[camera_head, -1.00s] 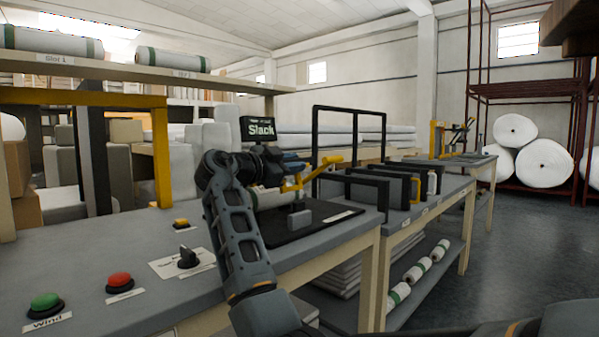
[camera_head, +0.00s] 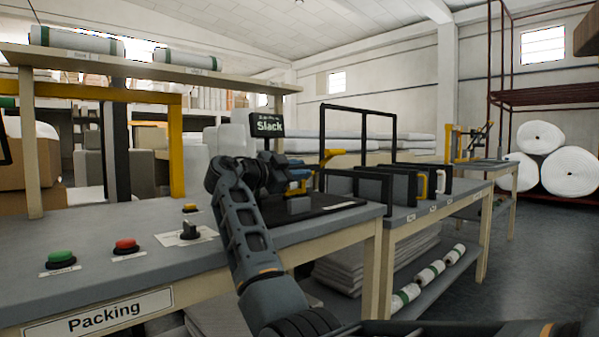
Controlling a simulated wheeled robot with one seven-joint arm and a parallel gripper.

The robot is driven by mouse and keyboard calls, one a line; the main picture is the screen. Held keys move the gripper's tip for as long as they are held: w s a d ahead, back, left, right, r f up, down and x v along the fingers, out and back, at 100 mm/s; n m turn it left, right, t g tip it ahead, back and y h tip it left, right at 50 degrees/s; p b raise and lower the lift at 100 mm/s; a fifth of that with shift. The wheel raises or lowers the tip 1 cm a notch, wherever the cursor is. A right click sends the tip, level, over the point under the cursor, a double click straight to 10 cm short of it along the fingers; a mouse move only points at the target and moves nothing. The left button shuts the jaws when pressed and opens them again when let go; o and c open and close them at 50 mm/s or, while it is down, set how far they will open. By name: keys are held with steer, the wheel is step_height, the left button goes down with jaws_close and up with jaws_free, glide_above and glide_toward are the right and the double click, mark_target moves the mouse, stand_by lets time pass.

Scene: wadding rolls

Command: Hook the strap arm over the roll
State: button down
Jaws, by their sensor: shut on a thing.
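The yellow strap arm (camera_head: 331,154) stands over the dark pad at the far end of the grey bench, just in front of the black frames. My gripper (camera_head: 298,175) is at its near left end, beside blue parts, and is shut on it; the exact contact is small and partly hidden by my wrist. A small grey block (camera_head: 299,205) sits below the gripper on the dark pad (camera_head: 335,207). The roll on the bench is hidden behind my arm, so I cannot tell how the strap arm lies against it.
A "Slack" sign (camera_head: 268,125) stands behind my wrist. Green (camera_head: 61,259) and red (camera_head: 126,246) buttons and a black knob (camera_head: 188,231) are on the near bench. A black upright frame (camera_head: 357,148) stands right of the strap arm. Floor at right is clear.

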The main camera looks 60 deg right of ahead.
steer(key=c, duration=1)
jaws_free()
steer(key=shift+f, duration=0.15)
steer(key=shift+o, duration=0.2)
steer(key=p+v, duration=0.1)
steer(key=v, duration=0.6)
steer(key=shift+a+p, duration=0.35)
steer(key=shift+a, duration=0.05)
